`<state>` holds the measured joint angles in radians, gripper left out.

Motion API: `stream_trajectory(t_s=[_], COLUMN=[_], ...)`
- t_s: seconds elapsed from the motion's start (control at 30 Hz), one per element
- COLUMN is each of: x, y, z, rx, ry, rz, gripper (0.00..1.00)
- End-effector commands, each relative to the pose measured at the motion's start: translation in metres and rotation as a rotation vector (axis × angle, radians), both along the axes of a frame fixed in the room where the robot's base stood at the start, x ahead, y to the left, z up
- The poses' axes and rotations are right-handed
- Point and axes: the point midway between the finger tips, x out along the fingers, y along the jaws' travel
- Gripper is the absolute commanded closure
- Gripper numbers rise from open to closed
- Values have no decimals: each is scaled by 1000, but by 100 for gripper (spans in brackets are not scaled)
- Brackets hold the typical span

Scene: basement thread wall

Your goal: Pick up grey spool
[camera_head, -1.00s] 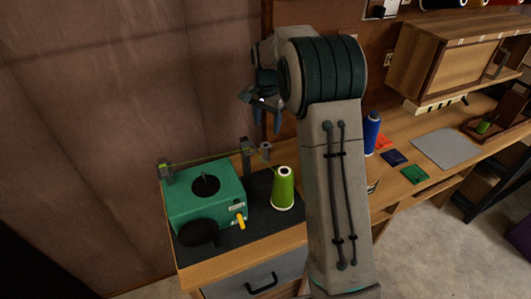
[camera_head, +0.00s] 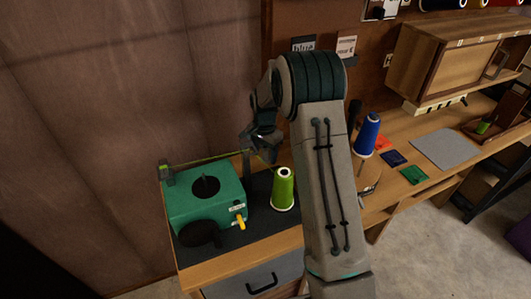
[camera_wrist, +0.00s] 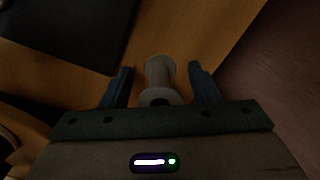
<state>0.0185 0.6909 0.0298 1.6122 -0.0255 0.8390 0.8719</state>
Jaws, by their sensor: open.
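The grey spool (camera_wrist: 160,80) stands on the wooden top in the wrist view, seen from above at a slant with its flanged end nearest the palm. My gripper (camera_wrist: 160,70) is open, with one dark blue finger on each side of the spool. A gap shows between the spool and each finger. In the head view my gripper (camera_head: 264,153) is low behind the green cone of thread, near the back of the bench. There the grey spool is hidden or too hard to pick out behind the gripper.
A green winding machine (camera_head: 207,195) with a taut green thread sits on a dark mat (camera_head: 262,214). A green thread cone (camera_head: 283,189) stands close in front of my gripper. A blue cone (camera_head: 367,135) stands to the right. A wall rises behind.

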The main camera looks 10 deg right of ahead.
Motion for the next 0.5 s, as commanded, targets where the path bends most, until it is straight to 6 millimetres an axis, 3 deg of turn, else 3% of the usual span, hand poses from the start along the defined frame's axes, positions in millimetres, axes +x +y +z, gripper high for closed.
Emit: stream_trajectory(t_s=[0.17,0.3,0.33,0.5], x=[0,0,0,0], y=[0,0,0,0], z=[0,0,0,1], rx=[0,0,0,0], ry=[0,0,0,0], rz=[0,0,0,0], gripper=[47,86,92,92])
